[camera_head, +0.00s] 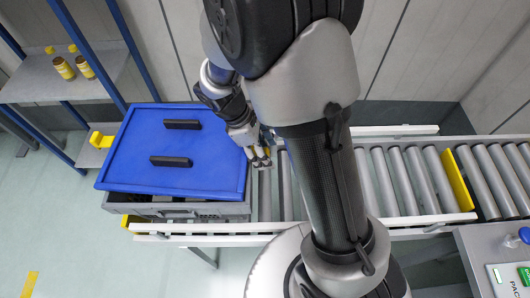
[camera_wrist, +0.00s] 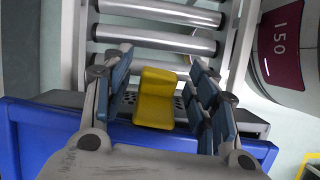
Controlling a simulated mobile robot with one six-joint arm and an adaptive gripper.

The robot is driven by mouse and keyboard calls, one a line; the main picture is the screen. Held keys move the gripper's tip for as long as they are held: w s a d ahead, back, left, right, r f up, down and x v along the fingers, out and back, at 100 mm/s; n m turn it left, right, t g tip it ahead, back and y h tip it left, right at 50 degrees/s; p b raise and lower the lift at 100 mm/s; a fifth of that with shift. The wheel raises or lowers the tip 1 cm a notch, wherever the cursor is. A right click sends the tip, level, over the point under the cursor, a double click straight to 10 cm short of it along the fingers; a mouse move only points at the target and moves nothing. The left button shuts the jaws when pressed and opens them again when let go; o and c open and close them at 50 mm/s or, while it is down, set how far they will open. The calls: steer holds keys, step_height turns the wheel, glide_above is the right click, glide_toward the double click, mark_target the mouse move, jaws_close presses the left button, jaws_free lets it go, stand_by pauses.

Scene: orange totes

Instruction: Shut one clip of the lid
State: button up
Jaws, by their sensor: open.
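A blue lid (camera_head: 140,145) with two black handles lies on a grey tote (camera_head: 180,209) on the roller conveyor. My gripper (camera_head: 262,158) is at the lid's right edge, over the rollers. In the wrist view my gripper (camera_wrist: 160,75) is open, with blue-grey finger pads on both sides of a yellow clip (camera_wrist: 154,98). The clip stands out from the tote's grey edge beside the blue lid (camera_wrist: 45,125), with visible gaps to the pads. A second yellow piece (camera_head: 101,140), apparently the opposite clip, sticks out at the lid's left edge.
Conveyor rollers (camera_head: 400,180) run to the right, with a yellow stop plate (camera_head: 459,180) across them. A control panel (camera_head: 505,262) stands at the lower right.

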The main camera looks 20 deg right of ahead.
steer(key=shift+f, duration=0.15)
steer(key=shift+c, duration=0.2)
steer(key=c, duration=1)
steer(key=shift+d+f+t+y+p, duration=0.1)
steer(key=shift+t+y+p, duration=0.3)
steer(key=shift+y+p, duration=0.75)
steer(key=shift+f+t+y+p, duration=0.25)
steer(key=shift+y+p, duration=0.2)
steer(key=shift+p, duration=0.5)
steer(key=shift+f, duration=0.15)
steer(key=shift+w+a+t+y, duration=0.25)
steer(key=shift+a+y, duration=0.05)
steer(key=shift+a, duration=0.35)
steer(key=shift+d, duration=0.2)
steer(key=o, duration=1)
steer(key=shift+s, duration=0.1)
